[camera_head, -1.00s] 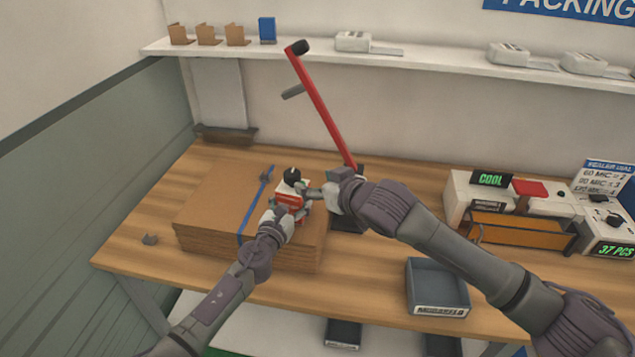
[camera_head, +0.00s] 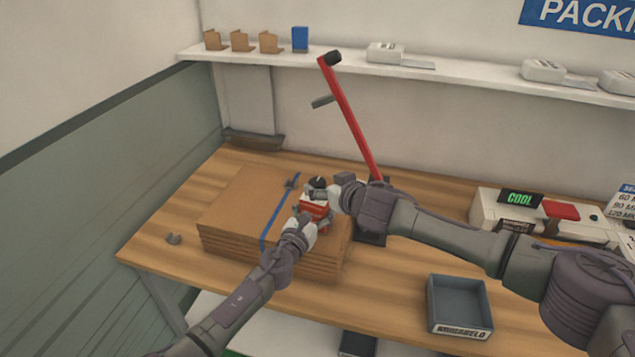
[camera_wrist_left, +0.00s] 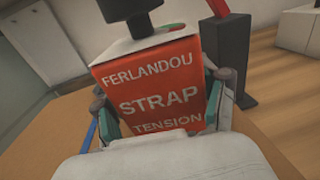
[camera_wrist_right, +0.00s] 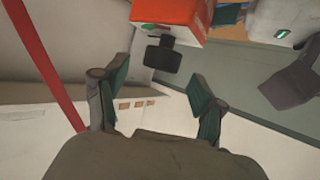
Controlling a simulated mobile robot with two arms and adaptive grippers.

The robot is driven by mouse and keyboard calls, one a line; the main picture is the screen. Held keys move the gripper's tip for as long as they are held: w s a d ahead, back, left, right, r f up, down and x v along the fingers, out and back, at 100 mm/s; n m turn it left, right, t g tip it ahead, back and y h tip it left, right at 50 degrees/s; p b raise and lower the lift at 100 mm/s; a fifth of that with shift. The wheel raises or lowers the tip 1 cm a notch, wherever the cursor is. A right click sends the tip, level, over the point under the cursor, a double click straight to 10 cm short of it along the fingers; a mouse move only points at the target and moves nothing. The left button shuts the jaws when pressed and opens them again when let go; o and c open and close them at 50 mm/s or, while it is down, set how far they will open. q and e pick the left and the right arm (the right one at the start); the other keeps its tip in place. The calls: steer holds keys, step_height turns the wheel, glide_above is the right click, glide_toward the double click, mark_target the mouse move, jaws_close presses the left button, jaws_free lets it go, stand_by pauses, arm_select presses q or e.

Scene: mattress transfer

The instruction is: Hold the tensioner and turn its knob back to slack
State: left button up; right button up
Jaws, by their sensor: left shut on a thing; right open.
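The tensioner (camera_head: 316,209) is a red box with a white top, and it stands upright at the right part of the cardboard stack. Its face in the left wrist view (camera_wrist_left: 155,90) reads "FERLANDOU STRAP TENSION". A black knob (camera_head: 317,182) sits on top; in the right wrist view the knob (camera_wrist_right: 164,57) shows just past the fingertips. My left gripper (camera_wrist_left: 165,112) is shut on the tensioner, one finger on each side. My right gripper (camera_wrist_right: 155,82) is open and empty, close beside the knob on its right in the head view. The knob's pointer setting is unclear.
A blue strap (camera_head: 277,211) crosses the cardboard stack (camera_head: 235,208). A red lever (camera_head: 350,120) rises behind my right gripper. A grey bin (camera_head: 460,306) stands at the table's front right. A machine with a "COOL" display (camera_head: 519,198) is at right.

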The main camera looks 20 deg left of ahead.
mark_target(321, 182)
steer(key=shift+x, duration=2.05)
steer(key=shift+c, duration=0.2)
steer(key=c, duration=1.1)
steer(key=shift+s+f+n+g+y, duration=0.15)
steer(key=shift+n+g+y, duration=0.15)
steer(key=shift+n+y, duration=0.15)
steer(key=shift+c, duration=0.2)
steer(key=shift+w+r+n+g+y, duration=0.15)
steer(key=shift+n+g+y, duration=0.35)
steer(key=shift+n+g, duration=0.2)
steer(key=shift+w+r+n+g+y, duration=0.1)
steer(key=shift+w+n+g+y, duration=0.05)
steer(key=shift+n+g+y, duration=0.4)
steer(key=shift+n+g, duration=0.45)
steer(key=shift+n, duration=0.05)
steer(key=shift+s+d, duration=0.1)
